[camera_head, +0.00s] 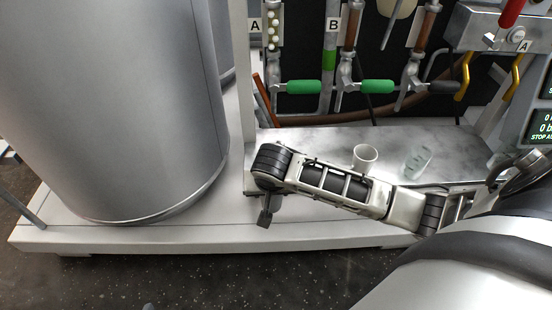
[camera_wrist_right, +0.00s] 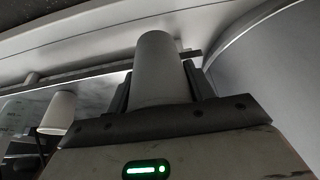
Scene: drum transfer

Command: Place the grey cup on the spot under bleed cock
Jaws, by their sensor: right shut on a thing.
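In the right wrist view, my right gripper (camera_wrist_right: 160,88) is shut on the grey cup (camera_wrist_right: 160,60), a plain grey cylinder between its two fingers. In the head view my right arm reaches in from the right, low across the front of the metal shelf (camera_head: 315,138); the grey cup cannot be made out there. Above the shelf are cocks with green handles (camera_head: 304,87) (camera_head: 377,86) on pipes near labels A and B. Which one is the bleed cock cannot be told, and no marked spot shows. My left gripper is not in view.
A white cup (camera_head: 366,156) and a clear glass vessel (camera_head: 417,160) stand on the shelf behind my right arm. The white cup also shows in the right wrist view (camera_wrist_right: 58,113). A large grey drum (camera_head: 110,110) stands left on the white platform (camera_head: 190,234).

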